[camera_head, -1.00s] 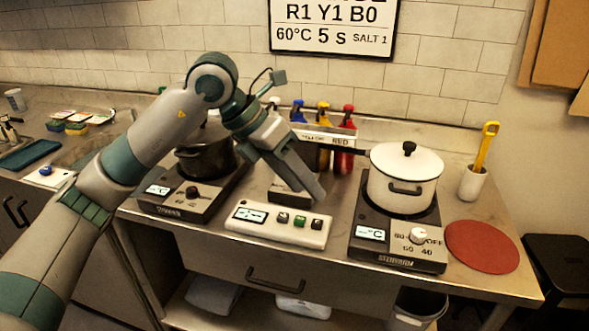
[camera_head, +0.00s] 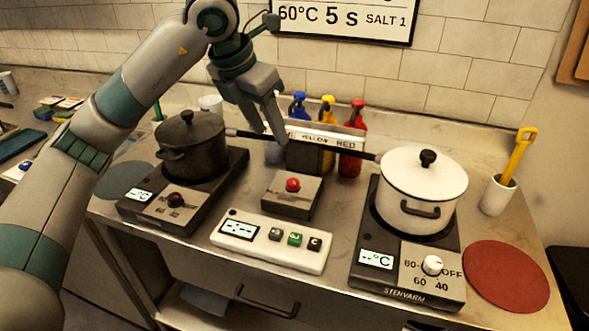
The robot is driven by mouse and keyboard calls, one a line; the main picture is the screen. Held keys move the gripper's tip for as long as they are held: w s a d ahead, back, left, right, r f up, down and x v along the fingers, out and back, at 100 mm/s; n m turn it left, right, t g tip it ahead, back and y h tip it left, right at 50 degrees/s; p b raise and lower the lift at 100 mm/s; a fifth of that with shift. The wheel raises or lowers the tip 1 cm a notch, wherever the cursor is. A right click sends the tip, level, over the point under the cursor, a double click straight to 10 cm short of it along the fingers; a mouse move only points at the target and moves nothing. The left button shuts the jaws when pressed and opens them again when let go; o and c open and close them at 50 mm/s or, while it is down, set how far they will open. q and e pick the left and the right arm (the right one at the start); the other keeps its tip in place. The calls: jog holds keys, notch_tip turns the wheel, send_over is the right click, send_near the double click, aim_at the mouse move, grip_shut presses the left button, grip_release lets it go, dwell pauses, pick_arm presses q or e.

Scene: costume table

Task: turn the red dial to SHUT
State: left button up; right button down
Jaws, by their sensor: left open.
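A rack labelled with YELLOW and RED (camera_head: 325,136) holds a blue-topped bottle (camera_head: 298,104), a yellow-topped bottle (camera_head: 327,108) and a red bottle (camera_head: 355,125). No lettering SHUT is readable, and I cannot tell which part is the red dial. A round red knob (camera_head: 292,185) sits on a small grey box (camera_head: 291,199) in front of the rack. My left gripper (camera_head: 271,135) is open and empty, pointing down at the rack's left end, and partly covers the label. My right gripper is not in view.
A black pot (camera_head: 194,140) stands on the left cooker, a white pot (camera_head: 423,180) on the right one, their handles reaching inward. A control panel (camera_head: 260,252) lies in front. A red mat (camera_head: 506,275) and a white cup with a yellow tool (camera_head: 497,196) are at right.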

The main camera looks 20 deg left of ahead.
pick_arm(q)
jog(key=p, duration=0.2)
send_near(293, 181)
jog(key=p+x, duration=0.1)
jog(key=x, duration=0.5)
jog(key=shift+f, duration=0.15)
jog(key=shift+x, duration=0.8)
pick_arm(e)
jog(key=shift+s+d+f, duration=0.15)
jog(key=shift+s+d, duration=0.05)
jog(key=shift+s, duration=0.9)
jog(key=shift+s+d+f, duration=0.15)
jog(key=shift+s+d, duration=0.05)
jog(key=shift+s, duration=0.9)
pick_arm(q)
jog(key=c, duration=1)
